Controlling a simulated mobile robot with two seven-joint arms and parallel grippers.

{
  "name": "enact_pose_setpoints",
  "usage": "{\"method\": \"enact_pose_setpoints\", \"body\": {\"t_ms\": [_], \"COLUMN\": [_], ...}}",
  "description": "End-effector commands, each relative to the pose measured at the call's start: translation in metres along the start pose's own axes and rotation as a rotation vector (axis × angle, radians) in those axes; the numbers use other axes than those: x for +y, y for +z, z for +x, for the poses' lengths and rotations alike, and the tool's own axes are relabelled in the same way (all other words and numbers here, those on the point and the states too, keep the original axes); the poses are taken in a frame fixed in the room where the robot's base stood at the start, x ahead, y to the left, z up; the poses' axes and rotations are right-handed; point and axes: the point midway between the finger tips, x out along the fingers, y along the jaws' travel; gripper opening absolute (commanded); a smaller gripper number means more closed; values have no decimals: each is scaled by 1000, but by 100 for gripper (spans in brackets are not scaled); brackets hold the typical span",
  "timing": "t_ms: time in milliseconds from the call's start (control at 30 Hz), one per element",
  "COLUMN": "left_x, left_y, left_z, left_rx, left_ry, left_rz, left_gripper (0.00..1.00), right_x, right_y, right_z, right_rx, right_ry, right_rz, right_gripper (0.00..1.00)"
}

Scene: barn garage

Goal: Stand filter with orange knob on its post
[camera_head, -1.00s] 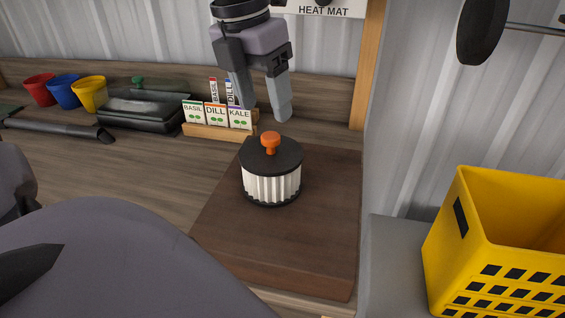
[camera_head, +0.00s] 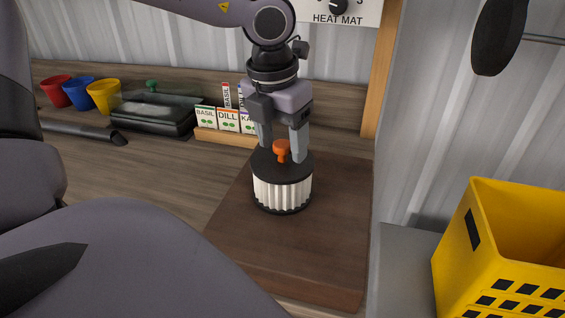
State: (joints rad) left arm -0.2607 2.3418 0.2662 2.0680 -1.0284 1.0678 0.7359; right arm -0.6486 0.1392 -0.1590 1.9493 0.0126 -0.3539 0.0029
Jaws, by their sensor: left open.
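The filter (camera_head: 282,191) has a white pleated side and a black top and base. It stands upright on a dark brown wooden board (camera_head: 300,255). Its orange knob (camera_head: 282,149) sticks up from the middle of the top. My left gripper (camera_head: 282,155) points down over the filter, open, with its two fingers on either side of the knob. I cannot tell whether the fingers touch it. I see no post in this view. My right gripper is not in view.
Seed packets (camera_head: 228,119) stand in a wooden holder behind the board. A dark tray with a lid (camera_head: 150,112) and red, blue and yellow cups (camera_head: 104,97) stand at the back left. A yellow crate (camera_head: 500,235) is at the right. The board's front is clear.

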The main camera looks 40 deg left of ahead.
Motion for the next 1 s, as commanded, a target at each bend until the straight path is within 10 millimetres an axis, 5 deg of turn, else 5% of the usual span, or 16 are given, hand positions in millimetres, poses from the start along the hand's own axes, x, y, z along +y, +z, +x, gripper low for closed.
{"method": "enact_pose_setpoints", "body": {"t_ms": [33, 200, 667, 1000], "left_x": [0, 0, 0, 0], "left_y": [0, 0, 2, 12], "left_z": [0, 0, -9, -72], "left_rx": [0, 0, -4, -8], "left_ry": [0, 0, 0, 1], "left_rz": [0, 0, -1, -2], "left_gripper": [56, 1, 0, 0], "right_x": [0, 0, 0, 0], "right_y": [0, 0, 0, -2], "right_z": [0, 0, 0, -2], "right_rx": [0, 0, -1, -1], "right_ry": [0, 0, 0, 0], "right_rz": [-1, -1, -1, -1], "right_gripper": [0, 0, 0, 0]}}
